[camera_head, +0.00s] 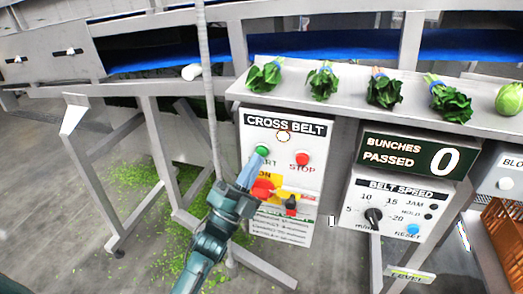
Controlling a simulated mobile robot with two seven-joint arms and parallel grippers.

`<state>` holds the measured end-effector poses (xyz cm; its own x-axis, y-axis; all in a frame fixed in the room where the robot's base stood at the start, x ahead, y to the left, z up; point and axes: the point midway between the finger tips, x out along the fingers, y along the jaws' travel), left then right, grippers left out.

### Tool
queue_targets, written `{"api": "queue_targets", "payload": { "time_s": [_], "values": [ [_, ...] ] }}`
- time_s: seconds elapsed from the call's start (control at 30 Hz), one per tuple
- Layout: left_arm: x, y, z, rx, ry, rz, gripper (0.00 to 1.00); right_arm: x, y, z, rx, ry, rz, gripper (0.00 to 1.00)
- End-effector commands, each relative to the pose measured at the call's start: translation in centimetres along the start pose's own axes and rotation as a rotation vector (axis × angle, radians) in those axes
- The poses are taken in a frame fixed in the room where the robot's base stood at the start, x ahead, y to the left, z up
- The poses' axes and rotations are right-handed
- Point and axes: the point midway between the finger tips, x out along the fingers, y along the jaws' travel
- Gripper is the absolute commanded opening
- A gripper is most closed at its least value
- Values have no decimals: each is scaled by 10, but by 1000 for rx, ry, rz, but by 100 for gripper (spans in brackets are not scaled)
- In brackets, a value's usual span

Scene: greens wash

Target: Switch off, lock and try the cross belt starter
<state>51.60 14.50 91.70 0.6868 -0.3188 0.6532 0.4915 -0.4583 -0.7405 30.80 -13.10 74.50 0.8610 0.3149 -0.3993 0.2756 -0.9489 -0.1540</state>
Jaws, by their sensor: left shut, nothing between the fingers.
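The cross belt starter (317,145) is a pale panel labelled CROSS BELT. It has a green start button (262,150), a red STOP button (302,159) and a small round lamp (283,136). Below is a red rotary switch (263,189) on a yellow plate marked ON, partly hidden by my gripper. A red and white tag-like piece (296,193) and a small red and dark piece (291,205), perhaps a padlock, sit right of the switch. My left gripper (250,168) is shut and empty, its tips just below the green button; I cannot tell whether they touch.
A counter (300,108) above the panel carries several leafy green bunches (322,82). To the right are a BUNCHES PASSED display (411,155) reading 0 and a BELT SPEED box (396,215). A grey upright pole (207,80) stands left of the panel.

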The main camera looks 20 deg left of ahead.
Motion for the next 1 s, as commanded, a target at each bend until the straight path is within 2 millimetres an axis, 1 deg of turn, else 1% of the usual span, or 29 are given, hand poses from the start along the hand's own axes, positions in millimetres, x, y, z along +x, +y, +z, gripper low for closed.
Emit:
{"api": "queue_targets", "payload": {
  "time_s": [0.3, 0.7, 0.83, 1.0],
  "values": [
    [-2, -2, -2, 0, 0, 0, 0, -1, 0, -2, 0, 0, 0, 36],
    [-28, -22, -21, -1, 0, 1, 0, -7, -3, -16, 0, -1, 0, 36],
    [-34, -25, -25, -1, 0, -1, 0, -8, -3, -17, 0, -1, 1, 36],
    [-35, -26, -26, 0, 1, -2, 0, -8, -3, -17, 0, -1, 1, 36]
  ]
}}
